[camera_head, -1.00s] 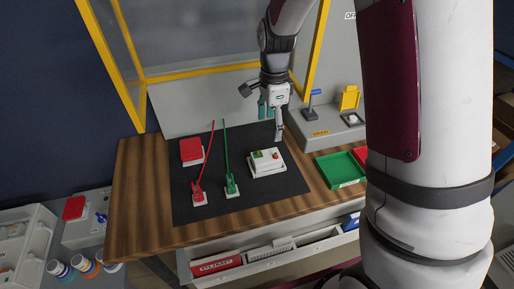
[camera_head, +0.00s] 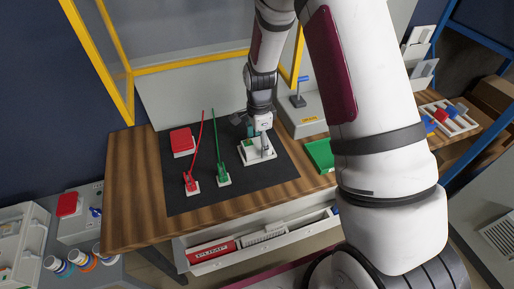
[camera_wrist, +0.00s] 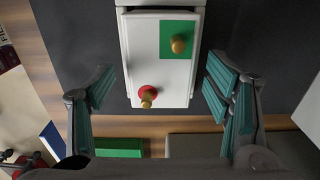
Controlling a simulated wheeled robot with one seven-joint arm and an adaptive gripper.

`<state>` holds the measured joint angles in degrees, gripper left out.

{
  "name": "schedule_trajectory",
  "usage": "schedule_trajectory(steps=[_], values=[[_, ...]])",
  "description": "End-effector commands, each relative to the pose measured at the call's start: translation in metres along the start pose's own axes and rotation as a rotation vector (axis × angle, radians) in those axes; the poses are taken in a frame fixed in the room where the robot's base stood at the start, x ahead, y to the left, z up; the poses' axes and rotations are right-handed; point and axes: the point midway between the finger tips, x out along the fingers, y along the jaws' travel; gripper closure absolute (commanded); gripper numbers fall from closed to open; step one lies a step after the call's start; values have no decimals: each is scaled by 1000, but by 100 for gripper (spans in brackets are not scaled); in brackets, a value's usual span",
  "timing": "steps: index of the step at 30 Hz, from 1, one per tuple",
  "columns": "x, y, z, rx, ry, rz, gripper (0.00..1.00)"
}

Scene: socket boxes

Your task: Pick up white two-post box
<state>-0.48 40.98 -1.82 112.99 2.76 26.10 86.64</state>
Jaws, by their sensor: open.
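The white two-post box (camera_head: 250,154) sits on the black mat (camera_head: 180,199) in the head view, partly hidden by my gripper. In the wrist view the white box (camera_wrist: 145,57) shows a green square with a brass post (camera_wrist: 178,44) and a red-ringed brass post (camera_wrist: 148,95). My gripper (camera_wrist: 158,93) is open, with one teal-padded finger to the left of the box and one to the right. A gap shows between each finger and the box. In the head view my gripper (camera_head: 262,146) is at the box from above.
A red plug (camera_head: 192,184) and a green plug (camera_head: 222,177), each with an upright cord, stand left of the box. A red-lidded box (camera_head: 182,141) lies behind them. A green tray (camera_head: 320,155) is to the right. A grey panel stands behind.

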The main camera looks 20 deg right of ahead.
Motion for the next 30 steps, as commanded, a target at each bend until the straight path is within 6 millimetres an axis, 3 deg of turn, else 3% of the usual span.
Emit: schedule_trajectory(steps=[4, 11, 18, 30], values=[[12, 0, -1, 0, 0, 0, 28], [13, 0, 0, 0, 0, -1, 28], [13, 0, 0, 0, 0, -1, 77], [10, -1, 0, 0, 0, -2, 76]])
